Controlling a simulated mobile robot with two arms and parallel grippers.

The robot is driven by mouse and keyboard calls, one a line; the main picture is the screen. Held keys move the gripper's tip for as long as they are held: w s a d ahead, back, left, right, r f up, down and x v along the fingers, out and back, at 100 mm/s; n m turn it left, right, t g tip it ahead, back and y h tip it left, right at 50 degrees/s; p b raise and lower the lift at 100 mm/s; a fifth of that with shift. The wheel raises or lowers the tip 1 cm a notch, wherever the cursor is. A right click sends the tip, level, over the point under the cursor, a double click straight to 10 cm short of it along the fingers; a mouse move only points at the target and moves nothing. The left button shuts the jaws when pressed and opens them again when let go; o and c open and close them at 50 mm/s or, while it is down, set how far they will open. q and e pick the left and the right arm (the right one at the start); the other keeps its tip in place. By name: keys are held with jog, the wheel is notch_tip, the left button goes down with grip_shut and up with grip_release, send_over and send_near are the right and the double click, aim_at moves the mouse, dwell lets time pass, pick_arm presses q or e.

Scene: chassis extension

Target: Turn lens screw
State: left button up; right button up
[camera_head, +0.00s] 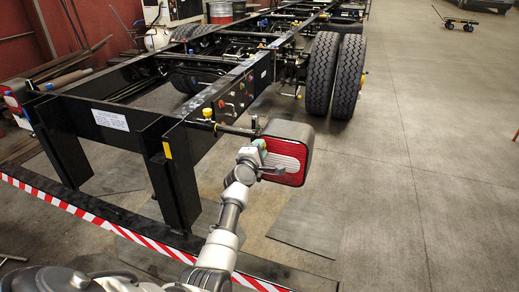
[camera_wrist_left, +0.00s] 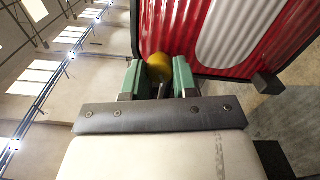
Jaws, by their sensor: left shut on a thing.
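The rear lamp (camera_head: 299,131), with a red and white ribbed lens (camera_head: 286,154), is mounted on a bar at the chassis's rear right corner. My left gripper (camera_head: 262,150) is at the left edge of the lens. In the left wrist view the green-padded fingers of the gripper (camera_wrist_left: 159,78) are shut on a yellow, rounded lens screw (camera_wrist_left: 159,66) beside the red ribbed lens (camera_wrist_left: 200,35). The screw is hidden in the head view. My right gripper is not in view.
The black chassis frame (camera_head: 210,100) runs away to the back, with large double tyres (camera_head: 335,75) on its right. A red and white striped bar (camera_head: 100,217) crosses the near end. The floor to the right is clear, with a small cart (camera_head: 459,24) far off.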

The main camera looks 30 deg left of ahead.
pick_arm(q)
jog(key=o, duration=0.9)
jog(key=p+v, duration=0.1)
jog(key=v, duration=0.9)
jog(key=shift+s+d, duration=0.15)
jog(key=shift+s, duration=0.2)
jog(key=shift+f, duration=0.1)
